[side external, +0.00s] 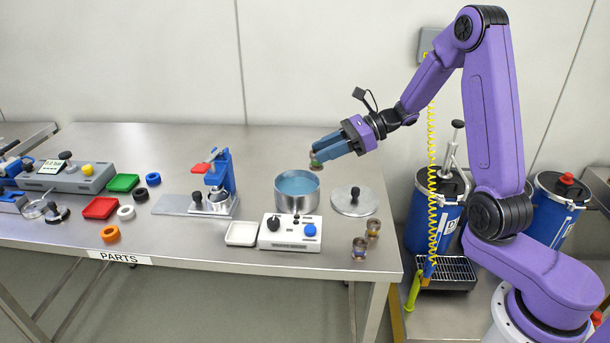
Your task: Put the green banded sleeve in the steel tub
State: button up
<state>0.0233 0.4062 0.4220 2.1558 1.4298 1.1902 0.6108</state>
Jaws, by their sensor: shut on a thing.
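My gripper (318,153) is shut on a small green sleeve (316,164), which shows just below its fingertips. The fingers cover part of the sleeve, and its band is too small to make out clearly. The steel tub (297,198) stands on the table with its top open and a blue inside. The gripper and sleeve are in the air above the tub's right rear rim, apart from it.
A round lid (355,203) with a black knob lies right of the tub. A control box (290,234) and a white tray (241,233) stand in front. Two small banded sleeves (360,248) stand near the front right edge. A blue press (219,180) stands to the left.

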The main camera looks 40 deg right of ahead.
jog(key=shift+w+a+f, duration=0.1)
jog(key=shift+w+f, duration=1.05)
jog(key=shift+f, duration=0.5)
jog(key=shift+w+a+f, duration=0.1)
jog(key=shift+w+f, duration=1.05)
jog(key=shift+f, duration=0.45)
jog(key=shift+w+f, duration=1.15)
jog(key=shift+f, duration=0.5)
jog(key=shift+f, duration=0.65)
jog(key=o, duration=1.1)
jog(key=shift+r, duration=0.15)
